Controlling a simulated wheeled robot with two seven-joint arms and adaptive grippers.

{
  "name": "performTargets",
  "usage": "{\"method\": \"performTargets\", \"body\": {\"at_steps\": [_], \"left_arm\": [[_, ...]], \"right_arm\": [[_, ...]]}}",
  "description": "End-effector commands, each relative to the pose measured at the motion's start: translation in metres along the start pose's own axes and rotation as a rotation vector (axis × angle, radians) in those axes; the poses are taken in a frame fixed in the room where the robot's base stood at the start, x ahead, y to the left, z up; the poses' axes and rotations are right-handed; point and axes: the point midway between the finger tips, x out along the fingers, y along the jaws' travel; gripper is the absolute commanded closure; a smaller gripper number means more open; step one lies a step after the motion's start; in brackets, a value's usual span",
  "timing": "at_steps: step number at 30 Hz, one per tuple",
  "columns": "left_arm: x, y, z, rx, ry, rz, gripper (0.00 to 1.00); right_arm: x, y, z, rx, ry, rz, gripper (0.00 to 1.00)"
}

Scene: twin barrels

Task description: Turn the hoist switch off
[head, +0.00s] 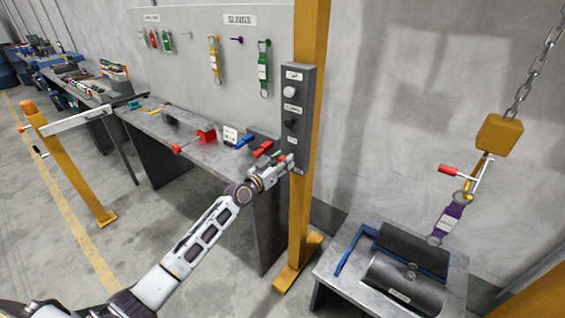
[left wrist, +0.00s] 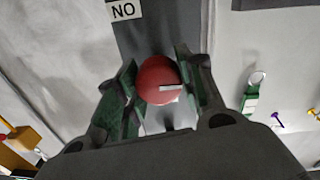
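The control box (head: 295,120) is a tall dark grey panel on the yellow post, with a white button, a dark button and small labels. My left gripper (head: 288,163) is at the lower end of this box. In the left wrist view a round red knob (left wrist: 157,80) with a pale pointer bar sits between the two fingers of the gripper (left wrist: 160,92). The fingers are spread, one on each side of the knob; contact is unclear. A label (left wrist: 124,10), seen upside down, reads ON. My right gripper is out of view.
A workbench (head: 150,125) with red clamps and small tools stands left of the post (head: 310,60). A yellow hoist block (head: 499,134) on a chain carries a purple sling (head: 447,222) above a small table (head: 340,240) holding a dark cylindrical load (head: 405,280).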

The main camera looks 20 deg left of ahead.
Motion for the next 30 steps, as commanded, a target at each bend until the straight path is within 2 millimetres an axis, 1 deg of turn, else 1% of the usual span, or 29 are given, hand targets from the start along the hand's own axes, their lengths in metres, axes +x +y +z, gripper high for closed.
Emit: {"method": "performTargets", "body": {"at_steps": [1,3,11,17,23,30], "left_arm": [[-0.0001,0.0000,0.0001,0.000,0.000,0.000,0.80],[-0.0001,0.0000,0.0001,0.000,0.000,0.000,0.86],[-0.0001,-0.0001,0.0002,-0.018,0.000,0.000,0.86],[-0.0001,-0.0003,0.0004,-0.080,0.003,0.000,0.86],[-0.0001,-0.0006,0.0008,-0.195,0.006,0.001,0.86],[-0.0001,-0.0010,0.0014,-0.388,0.011,0.002,0.86]], "right_arm": [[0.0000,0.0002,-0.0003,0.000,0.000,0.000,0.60],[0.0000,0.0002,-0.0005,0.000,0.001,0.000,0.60],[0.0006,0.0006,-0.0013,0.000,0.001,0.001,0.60],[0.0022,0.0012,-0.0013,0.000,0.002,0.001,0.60],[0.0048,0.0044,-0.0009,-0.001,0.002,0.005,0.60],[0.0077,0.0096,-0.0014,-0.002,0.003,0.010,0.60]]}}
